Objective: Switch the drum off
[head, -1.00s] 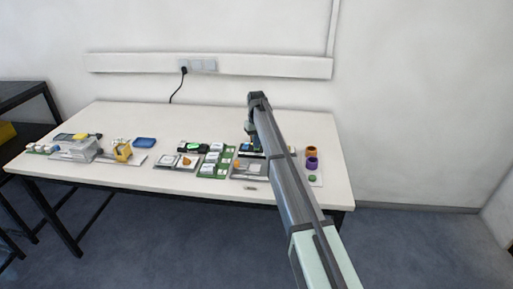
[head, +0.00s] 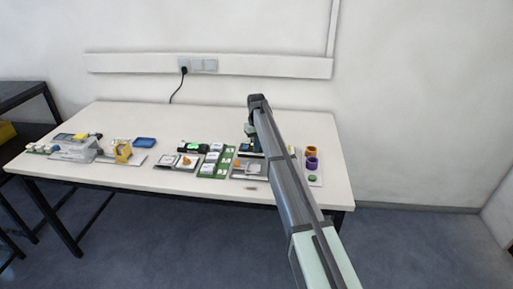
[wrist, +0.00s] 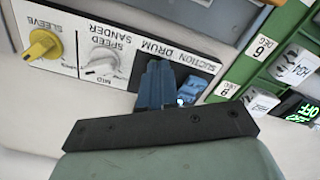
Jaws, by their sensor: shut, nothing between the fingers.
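In the wrist view, the sander's control panel (wrist: 122,50) appears upside down, with labels for drum sander, speed, sleeve and suction. A black switch plate (wrist: 205,66) sits on its right part. A small pale-blue switch lever (wrist: 190,90) shows just right of my fingers, partly hidden by them. My gripper (wrist: 156,70) is shut and empty, its blue fingertips over the switch plate. Whether they touch a switch cannot be told. In the head view my gripper (head: 250,142) is low over the right part of the table, partly hidden by my arm.
A black display (wrist: 302,110) has green lettering that looks like OFF. A green rack (wrist: 262,62) stands close right. Orange (head: 311,151) and purple (head: 311,163) rings stand at the table's right.

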